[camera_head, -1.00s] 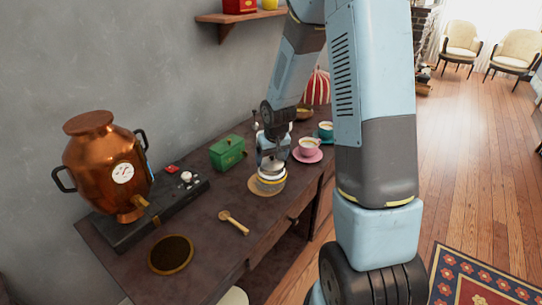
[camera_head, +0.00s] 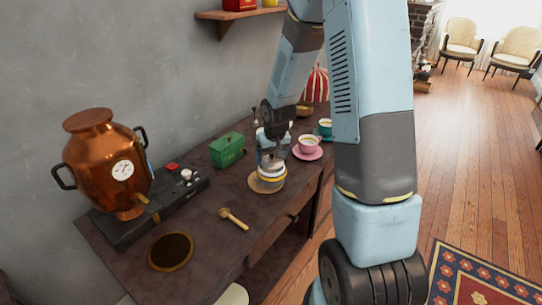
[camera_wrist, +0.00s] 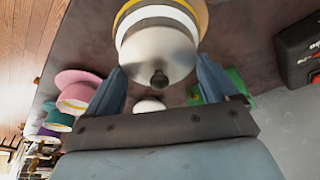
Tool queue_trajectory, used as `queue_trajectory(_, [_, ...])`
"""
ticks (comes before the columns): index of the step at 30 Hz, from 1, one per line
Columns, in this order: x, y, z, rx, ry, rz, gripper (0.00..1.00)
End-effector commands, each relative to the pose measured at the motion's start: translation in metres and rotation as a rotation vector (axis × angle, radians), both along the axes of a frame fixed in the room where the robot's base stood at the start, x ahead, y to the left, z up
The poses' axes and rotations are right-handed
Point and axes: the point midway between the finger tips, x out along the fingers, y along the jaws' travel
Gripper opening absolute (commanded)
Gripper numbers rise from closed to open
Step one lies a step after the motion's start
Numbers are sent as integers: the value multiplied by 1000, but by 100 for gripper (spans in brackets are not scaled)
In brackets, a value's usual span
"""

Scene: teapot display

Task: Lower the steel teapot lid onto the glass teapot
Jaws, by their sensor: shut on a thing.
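The glass teapot (camera_head: 270,183) stands on a round tan mat (camera_head: 254,187) near the table's front edge. It shows a yellow band and a pale band, and part of it is at the top of the wrist view (camera_wrist: 158,12). The steel lid (camera_wrist: 157,48), domed with a dark knob, is directly over the teapot in the wrist view. My gripper (camera_wrist: 160,66) has a blue finger on each side of the lid and is shut on it. In the head view my gripper (camera_head: 271,157) points down above the teapot. I cannot tell whether the lid touches the rim.
A green box (camera_head: 227,150) stands behind the teapot, and a pink cup and saucer (camera_head: 308,152) are to its right. A wooden scoop (camera_head: 233,220) and a dark round dish (camera_head: 170,251) lie in front. A copper urn (camera_head: 105,165) stands at left.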

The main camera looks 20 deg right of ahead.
Motion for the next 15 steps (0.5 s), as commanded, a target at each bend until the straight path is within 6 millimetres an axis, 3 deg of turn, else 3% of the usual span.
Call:
queue_trajectory(12, [0, 0, -3, 0, 0, 1, 55])
queue_trajectory(13, [0, 0, -3, 0, 0, 1, 90])
queue_trajectory(15, [0, 0, -3, 0, 0, 1, 97])
